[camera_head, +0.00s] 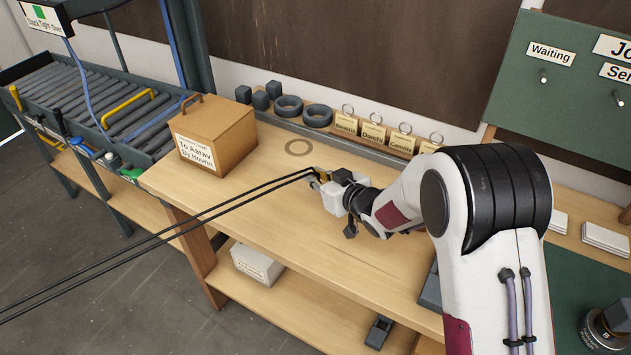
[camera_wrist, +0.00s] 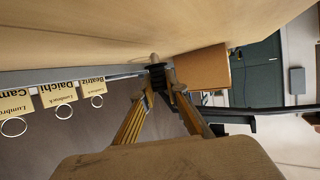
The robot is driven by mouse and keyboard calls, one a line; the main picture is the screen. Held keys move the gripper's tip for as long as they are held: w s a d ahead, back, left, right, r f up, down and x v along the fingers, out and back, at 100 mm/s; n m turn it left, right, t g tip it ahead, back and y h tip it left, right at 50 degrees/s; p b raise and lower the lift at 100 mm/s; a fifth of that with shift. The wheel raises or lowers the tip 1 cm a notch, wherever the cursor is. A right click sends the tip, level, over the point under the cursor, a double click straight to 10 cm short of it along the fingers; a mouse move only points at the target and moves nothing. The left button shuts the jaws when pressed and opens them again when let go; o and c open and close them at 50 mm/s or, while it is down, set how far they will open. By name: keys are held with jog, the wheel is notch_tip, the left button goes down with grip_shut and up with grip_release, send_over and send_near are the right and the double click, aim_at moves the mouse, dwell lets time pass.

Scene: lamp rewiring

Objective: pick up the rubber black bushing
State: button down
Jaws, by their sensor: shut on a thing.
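My gripper (camera_wrist: 162,88) is shut on a small black ribbed piece, the black bushing (camera_wrist: 157,76), held between the tips of its two yellowish fingers. A pale rounded end shows just beyond the bushing in the wrist view. In the head view my gripper (camera_head: 318,178) is over the wooden bench (camera_head: 270,215), right of the cardboard box. The bushing is too small there to tell apart from the fingertips. I cannot tell how far above the bench it is.
Two thin dark lines (camera_head: 160,236), perhaps cord, run from near my gripper to the lower left. A cardboard box (camera_head: 215,135) stands at the left bench end. Black rings (camera_head: 288,106), dark blocks and name tags (camera_head: 372,134) line the back. A ring mark (camera_head: 299,147) lies nearby.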

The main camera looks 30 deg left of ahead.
aim_at(316, 174)
jog(key=shift+r, duration=3.75)
